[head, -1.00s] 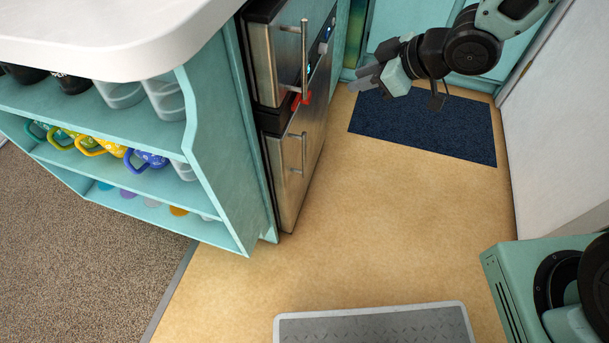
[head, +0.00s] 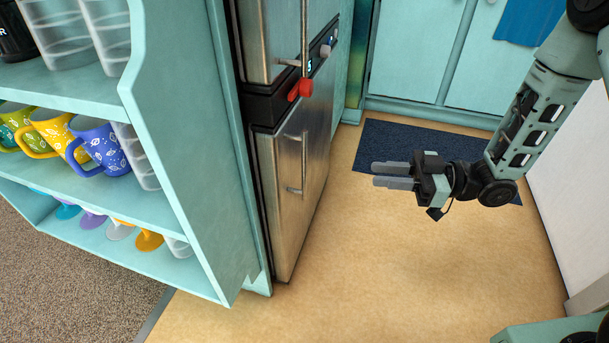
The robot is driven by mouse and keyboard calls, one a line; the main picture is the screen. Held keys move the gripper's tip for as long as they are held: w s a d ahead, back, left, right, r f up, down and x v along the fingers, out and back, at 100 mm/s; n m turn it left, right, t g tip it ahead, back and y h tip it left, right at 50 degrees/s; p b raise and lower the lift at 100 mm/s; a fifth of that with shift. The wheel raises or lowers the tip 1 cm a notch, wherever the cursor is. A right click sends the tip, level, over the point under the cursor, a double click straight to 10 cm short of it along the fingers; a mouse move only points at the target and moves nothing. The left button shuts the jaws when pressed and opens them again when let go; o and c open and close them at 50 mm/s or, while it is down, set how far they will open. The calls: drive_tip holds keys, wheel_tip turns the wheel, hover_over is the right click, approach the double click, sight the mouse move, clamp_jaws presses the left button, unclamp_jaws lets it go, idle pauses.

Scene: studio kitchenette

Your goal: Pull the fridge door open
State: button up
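A steel-fronted appliance with two doors stands left of centre in the head view; I take it as the fridge, but a knob and lit display on it leave this uncertain. Its lower door (head: 312,200) looks shut and has a bar handle (head: 304,160). Its upper door (head: 268,40), cut off by the top edge, has a long bar handle (head: 304,35). My gripper (head: 375,175) is right of the lower door, apart from both handles. Its two grey fingers point left towards the appliance, with a narrow gap between them; it is open and empty.
A teal shelf unit (head: 185,170) with mugs (head: 95,147) and cups stands left of the appliance. A red knob (head: 300,88) sticks out between the doors. Teal cabinets (head: 410,50) close the back, and a white wall (head: 570,180) the right. The floor (head: 390,260) and dark mat (head: 400,140) are clear.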

drive_tip(key=b, duration=0.6)
hover_over(305, 198)
drive_tip(key=d, duration=0.1)
drive_tip(key=shift+w+a, duration=0.3)
drive_tip(key=shift+a, duration=0.25)
drive_tip(key=shift+c, duration=0.4)
clamp_jaws()
